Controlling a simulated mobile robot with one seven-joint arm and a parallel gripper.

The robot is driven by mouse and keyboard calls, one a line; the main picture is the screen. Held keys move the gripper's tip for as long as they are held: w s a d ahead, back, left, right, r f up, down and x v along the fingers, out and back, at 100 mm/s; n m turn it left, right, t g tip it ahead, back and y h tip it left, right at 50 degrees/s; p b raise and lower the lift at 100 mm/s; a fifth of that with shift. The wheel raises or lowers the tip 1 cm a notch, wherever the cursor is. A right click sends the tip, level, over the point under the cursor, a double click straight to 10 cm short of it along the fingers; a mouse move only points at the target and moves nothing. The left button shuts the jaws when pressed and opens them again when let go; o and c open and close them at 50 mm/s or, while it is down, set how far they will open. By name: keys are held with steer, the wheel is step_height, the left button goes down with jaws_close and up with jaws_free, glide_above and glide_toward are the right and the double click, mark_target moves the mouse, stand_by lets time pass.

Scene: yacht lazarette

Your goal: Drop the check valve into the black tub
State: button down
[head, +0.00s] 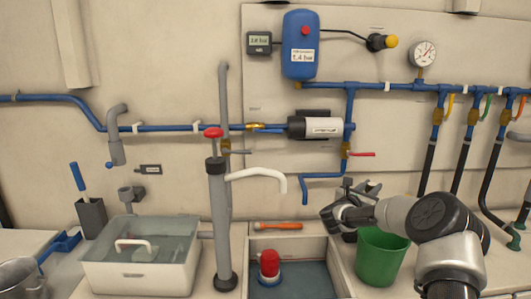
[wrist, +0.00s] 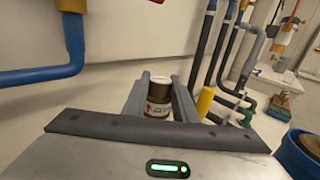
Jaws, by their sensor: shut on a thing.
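My gripper (head: 342,212) is raised above the counter, beside and above the green bucket. In the wrist view its two grey fingers (wrist: 160,98) are shut on a short cylinder, which I take to be the check valve (wrist: 158,92). It has a pale top, a white label with red marks and a brownish lower band. In the head view I cannot make it out against my gripper. I cannot clearly pick out a black tub in either view; my gripper and the bucket hide part of the counter there.
The green bucket (head: 380,262) stands below my arm. A white water bin (head: 140,278), a grey hand pump (head: 218,220) and an orange-handled tool (head: 278,226) stand or lie left. Pipes and hoses (head: 457,140) line the wall.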

steer(key=shift+f, duration=0.95)
steer(key=c, duration=1.4)
jaws_free()
steer(key=shift+o, duration=0.2)
steer(key=v, duration=1.7)
steer(key=shift+s+p, duration=0.25)
steer(key=shift+p, duration=0.2)
steer(key=shift+a+r, duration=0.1)
steer(key=shift+r, duration=0.1)
